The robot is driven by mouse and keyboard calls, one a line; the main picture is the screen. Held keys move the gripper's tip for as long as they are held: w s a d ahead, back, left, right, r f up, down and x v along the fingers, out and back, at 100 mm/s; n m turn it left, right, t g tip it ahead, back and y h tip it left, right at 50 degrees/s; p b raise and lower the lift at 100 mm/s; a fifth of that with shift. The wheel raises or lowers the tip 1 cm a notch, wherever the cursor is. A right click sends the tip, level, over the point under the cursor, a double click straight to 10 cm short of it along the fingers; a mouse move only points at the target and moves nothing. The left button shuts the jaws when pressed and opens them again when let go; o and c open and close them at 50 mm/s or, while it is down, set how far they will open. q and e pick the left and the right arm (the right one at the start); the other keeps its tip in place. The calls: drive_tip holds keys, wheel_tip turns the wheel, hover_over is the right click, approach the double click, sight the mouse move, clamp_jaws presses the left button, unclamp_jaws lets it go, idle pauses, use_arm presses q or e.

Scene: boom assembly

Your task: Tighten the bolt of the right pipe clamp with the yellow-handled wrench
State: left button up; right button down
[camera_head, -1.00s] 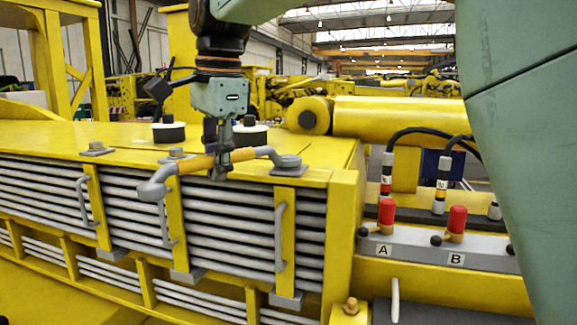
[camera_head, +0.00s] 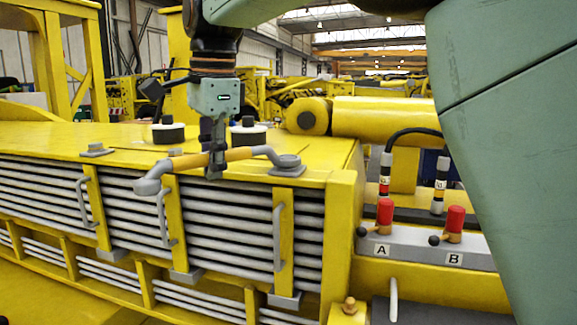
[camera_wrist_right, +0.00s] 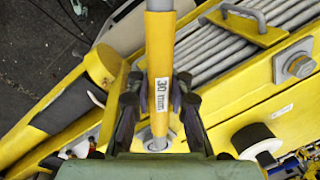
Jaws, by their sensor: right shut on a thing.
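The wrench has a yellow handle (camera_head: 240,154) and grey ends. In the right wrist view its handle (camera_wrist_right: 160,45) carries a "30 mm" label. My right gripper (camera_head: 215,170) is shut on the handle from above; its fingers also show in the right wrist view (camera_wrist_right: 158,103). One grey end (camera_head: 148,186) sticks out to the left, in front of the middle clamp. The other, ring-shaped end (camera_head: 287,161) is at the top plate of the right pipe clamp (camera_head: 286,232). The bolt there is hidden, so I cannot tell whether the ring is fully seated. My left gripper is not in view.
Grey pipes (camera_head: 235,222) run under the yellow top (camera_head: 60,137). Other clamp bolts show at the left (camera_head: 95,149) and in the right wrist view (camera_wrist_right: 299,65). Black-and-white caps (camera_head: 168,131) stand behind the wrench.

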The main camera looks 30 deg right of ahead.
drive_tip(key=shift+w, duration=0.4)
drive_tip(key=shift+m, duration=0.3)
drive_tip(key=shift+w+m, duration=0.3)
drive_tip(key=shift+w, duration=0.05)
drive_tip(key=shift+w, duration=0.1)
drive_tip(key=shift+w+m, duration=0.3)
drive_tip(key=shift+w, duration=0.05)
drive_tip(key=shift+s, duration=0.2)
drive_tip(key=shift+s+n+b, duration=0.35)
drive_tip(key=shift+s+n, duration=0.05)
drive_tip(key=shift+n, duration=0.1)
idle(0.4)
